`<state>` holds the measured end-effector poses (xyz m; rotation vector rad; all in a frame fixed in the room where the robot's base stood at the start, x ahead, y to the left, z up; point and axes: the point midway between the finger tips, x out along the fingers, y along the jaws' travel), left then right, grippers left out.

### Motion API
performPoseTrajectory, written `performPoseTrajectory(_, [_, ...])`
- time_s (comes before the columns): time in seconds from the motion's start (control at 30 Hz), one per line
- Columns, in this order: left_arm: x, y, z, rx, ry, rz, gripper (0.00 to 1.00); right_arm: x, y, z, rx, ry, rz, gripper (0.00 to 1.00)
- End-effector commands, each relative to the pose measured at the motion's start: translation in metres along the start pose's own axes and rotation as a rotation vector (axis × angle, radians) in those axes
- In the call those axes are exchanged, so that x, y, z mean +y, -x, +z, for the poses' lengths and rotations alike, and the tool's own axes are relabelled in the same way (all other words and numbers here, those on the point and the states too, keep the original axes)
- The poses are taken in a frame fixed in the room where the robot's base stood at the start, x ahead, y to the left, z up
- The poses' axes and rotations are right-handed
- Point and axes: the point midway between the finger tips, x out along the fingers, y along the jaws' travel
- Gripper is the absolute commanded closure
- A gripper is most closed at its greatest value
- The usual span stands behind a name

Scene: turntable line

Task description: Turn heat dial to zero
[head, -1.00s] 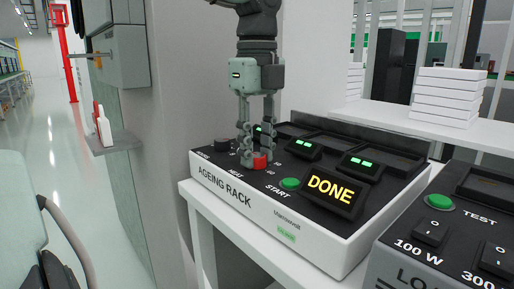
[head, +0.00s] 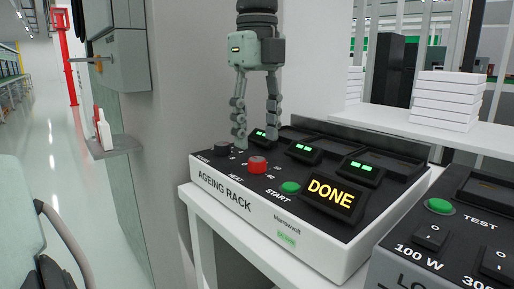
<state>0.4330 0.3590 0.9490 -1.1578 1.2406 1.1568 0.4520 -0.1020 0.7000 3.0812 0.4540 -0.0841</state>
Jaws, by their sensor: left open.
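The red heat dial (head: 258,165) sits on the black top of the white ageing rack (head: 300,240), above the printed word HEAT. Its pointer setting is too small to read. My left gripper (head: 256,139) hangs pointing down over the rack with its fingers spread apart. It is open and empty, above and slightly behind the dial, and the dial is clear of the fingers. My right gripper is not in view.
A black knob (head: 222,149) is left of the dial. A green start button (head: 290,187) and a DONE display (head: 332,194) are to its right. A load box (head: 440,240) stands at the right. White boxes (head: 447,98) are stacked behind.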

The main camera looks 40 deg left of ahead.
Motion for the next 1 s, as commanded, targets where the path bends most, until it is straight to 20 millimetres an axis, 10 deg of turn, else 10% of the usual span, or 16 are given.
performPoseTrajectory(0.4, [0.0,0.071,0.0,0.0,0.0,0.0,0.51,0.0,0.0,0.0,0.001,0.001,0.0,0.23])
performPoseTrajectory(1.0, [0.0,0.076,0.0,0.0,0.0,0.0,0.51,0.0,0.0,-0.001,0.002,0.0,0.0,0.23])
